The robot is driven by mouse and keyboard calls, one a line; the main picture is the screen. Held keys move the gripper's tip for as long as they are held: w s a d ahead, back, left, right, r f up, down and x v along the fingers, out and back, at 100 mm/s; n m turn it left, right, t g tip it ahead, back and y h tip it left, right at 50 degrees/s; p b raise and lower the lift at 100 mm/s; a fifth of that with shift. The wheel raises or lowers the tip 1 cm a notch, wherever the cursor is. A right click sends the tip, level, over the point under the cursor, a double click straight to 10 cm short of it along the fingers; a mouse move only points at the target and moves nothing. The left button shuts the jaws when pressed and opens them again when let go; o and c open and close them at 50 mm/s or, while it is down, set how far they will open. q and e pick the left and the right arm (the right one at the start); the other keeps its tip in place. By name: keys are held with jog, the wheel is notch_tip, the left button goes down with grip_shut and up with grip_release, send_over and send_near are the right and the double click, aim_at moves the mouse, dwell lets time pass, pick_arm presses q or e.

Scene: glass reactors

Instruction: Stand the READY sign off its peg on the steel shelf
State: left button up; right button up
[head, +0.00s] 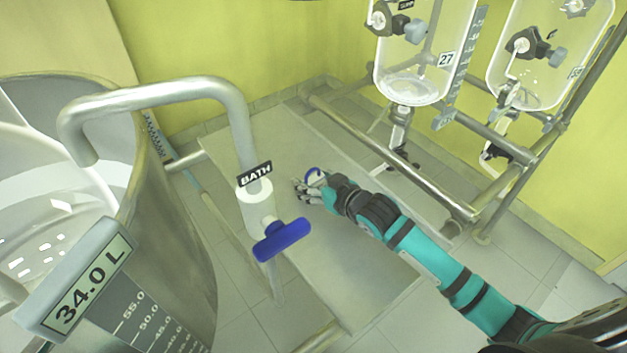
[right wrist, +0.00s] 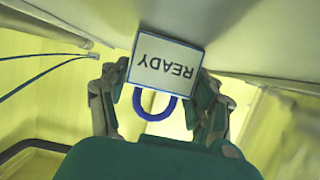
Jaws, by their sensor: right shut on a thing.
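The READY sign (right wrist: 165,62) is a small white plate with dark letters, upside down in the right wrist view, with a blue ring (right wrist: 155,108) on it. My right gripper (right wrist: 163,76) is shut on it, one finger at each side. My left gripper is not in view. I cannot make out the peg.
A bent steel pipe with a BATH label (head: 255,174) and blue handle (head: 282,240) rises left of my gripper. A large steel vessel (head: 170,220) stands at the left. Glass reactors (head: 412,60) hang on a pipe frame (head: 395,160) at right. The shelf's front part is bare.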

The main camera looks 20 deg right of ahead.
jog(key=o, duration=1.2)
jog(key=shift+f, duration=0.1)
jog(key=shift+s+r, duration=0.15)
jog(key=shift+r, duration=0.05)
jog(key=v, duration=1.1)
jog(key=shift+s+d+r+p, duration=0.15)
jog(key=shift+s+d+p, duration=0.05)
jog(key=shift+s+p, duration=0.1)
